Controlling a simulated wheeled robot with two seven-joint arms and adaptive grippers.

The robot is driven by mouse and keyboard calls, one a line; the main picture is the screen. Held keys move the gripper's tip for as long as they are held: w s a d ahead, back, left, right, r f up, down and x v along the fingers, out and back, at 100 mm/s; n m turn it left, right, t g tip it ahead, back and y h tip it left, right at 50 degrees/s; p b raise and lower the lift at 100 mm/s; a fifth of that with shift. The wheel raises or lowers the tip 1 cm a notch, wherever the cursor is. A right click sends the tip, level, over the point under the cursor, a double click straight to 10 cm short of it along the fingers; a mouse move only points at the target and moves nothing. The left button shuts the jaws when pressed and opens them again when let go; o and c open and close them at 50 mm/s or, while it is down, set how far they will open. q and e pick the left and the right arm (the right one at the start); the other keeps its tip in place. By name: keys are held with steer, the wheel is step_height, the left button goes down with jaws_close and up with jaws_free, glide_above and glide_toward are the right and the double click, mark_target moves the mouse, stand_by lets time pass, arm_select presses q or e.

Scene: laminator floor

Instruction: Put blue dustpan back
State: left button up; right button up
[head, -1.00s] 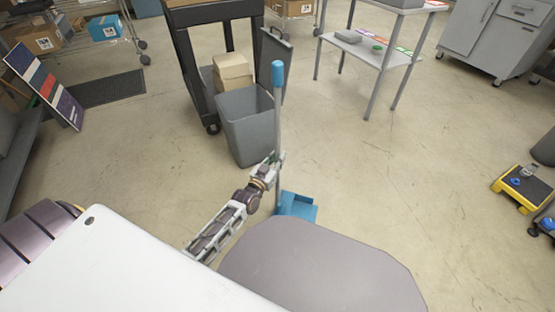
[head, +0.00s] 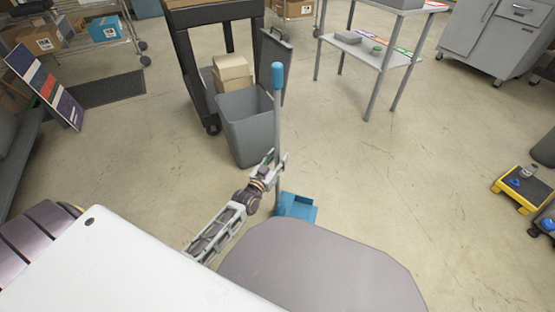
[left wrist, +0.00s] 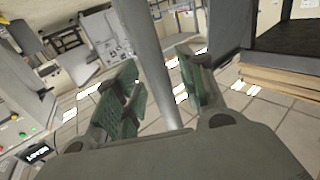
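The blue dustpan (head: 299,205) is in the middle of the head view, its long grey handle (head: 277,115) upright with a blue grip on top. The pan looks to be at floor level, partly hidden by my body. My left gripper (head: 276,161) is around the lower part of the handle. In the left wrist view the grey handle (left wrist: 157,65) passes between the two green-padded fingers of the left gripper (left wrist: 158,95), with gaps beside it, so the fingers look open. My right gripper is not in view.
A grey bin (head: 248,128) stands just behind the handle, beside a dark cart (head: 192,70) with boxes. A small grey table (head: 378,57) is at the back right. A yellow-edged platform (head: 521,188) is at the right. The floor between is clear.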

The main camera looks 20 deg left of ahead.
arm_select(q)
steer(key=shift+s+a+p, duration=0.2)
steer(key=shift+s+p, duration=0.9)
steer(key=shift+s, duration=1.9)
steer(key=shift+s+a+p, duration=0.2)
steer(key=shift+s+p, duration=0.7)
steer(key=shift+s, duration=2)
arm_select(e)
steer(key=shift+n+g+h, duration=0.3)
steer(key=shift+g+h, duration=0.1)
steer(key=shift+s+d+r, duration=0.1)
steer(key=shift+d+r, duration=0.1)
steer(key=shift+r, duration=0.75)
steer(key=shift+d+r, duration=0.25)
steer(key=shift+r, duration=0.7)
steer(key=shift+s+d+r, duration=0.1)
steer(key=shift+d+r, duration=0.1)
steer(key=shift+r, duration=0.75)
arm_select(q)
steer(key=shift+d, duration=0.1)
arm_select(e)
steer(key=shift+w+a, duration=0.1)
